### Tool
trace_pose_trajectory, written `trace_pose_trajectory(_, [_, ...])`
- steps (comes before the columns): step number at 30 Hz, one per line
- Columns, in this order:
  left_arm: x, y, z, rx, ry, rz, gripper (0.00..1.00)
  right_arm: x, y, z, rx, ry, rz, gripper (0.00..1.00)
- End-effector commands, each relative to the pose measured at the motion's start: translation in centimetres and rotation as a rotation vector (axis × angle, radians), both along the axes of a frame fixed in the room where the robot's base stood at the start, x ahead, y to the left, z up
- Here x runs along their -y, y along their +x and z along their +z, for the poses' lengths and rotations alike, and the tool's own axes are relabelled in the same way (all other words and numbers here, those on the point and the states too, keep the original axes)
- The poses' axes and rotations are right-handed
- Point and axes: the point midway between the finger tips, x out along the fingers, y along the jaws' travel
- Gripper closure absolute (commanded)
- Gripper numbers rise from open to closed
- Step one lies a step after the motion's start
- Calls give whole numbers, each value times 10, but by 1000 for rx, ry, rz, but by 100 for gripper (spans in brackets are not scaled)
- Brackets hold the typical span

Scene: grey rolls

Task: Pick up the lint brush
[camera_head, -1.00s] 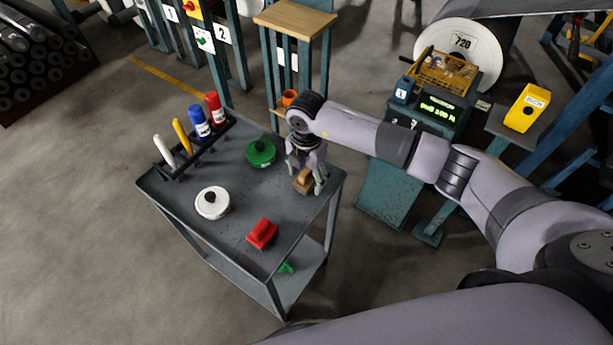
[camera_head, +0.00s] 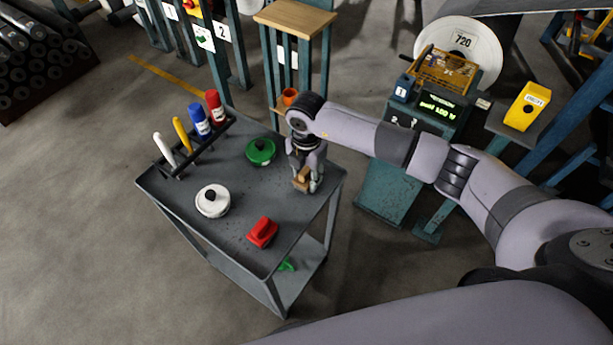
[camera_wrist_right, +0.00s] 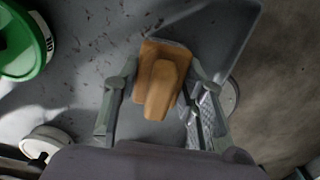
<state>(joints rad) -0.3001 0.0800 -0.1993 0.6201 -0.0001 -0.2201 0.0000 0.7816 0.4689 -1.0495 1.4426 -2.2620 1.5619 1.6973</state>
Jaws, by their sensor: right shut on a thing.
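The lint brush (camera_head: 301,180) looks like a small tan wooden block with a raised handle. It is at the right side of the grey cart top (camera_head: 262,205). My right gripper (camera_head: 304,184) points down over it and is shut on it, a finger on each side. In the right wrist view the brush (camera_wrist_right: 160,80) shows between the two fingers of the right gripper (camera_wrist_right: 158,100). I cannot tell whether the brush still touches the cart top. My left gripper is not in view.
A green round object (camera_head: 260,151), a white round object (camera_head: 212,201) with a black knob and a red block (camera_head: 262,232) stand on the cart. A rack (camera_head: 200,150) with markers and bottles lines its far left edge. A teal machine (camera_head: 393,185) stands to the right.

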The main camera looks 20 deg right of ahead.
Motion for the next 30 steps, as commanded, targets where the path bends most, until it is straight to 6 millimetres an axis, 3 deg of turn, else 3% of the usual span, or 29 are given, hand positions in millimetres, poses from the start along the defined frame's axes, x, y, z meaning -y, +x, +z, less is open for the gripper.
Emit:
trace_pose_trajectory(4, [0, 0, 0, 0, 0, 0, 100, 0, 0, 0, 0, 0, 0, 93])
trace_pose_trajectory(17, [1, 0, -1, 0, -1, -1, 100, 0, 1, 12, 2, 2, 0, 93])
trace_pose_trajectory(23, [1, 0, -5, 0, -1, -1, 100, 0, 2, 47, 6, 2, 1, 93])
trace_pose_trajectory(30, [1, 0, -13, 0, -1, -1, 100, 0, 2, 117, 8, 1, 2, 93])
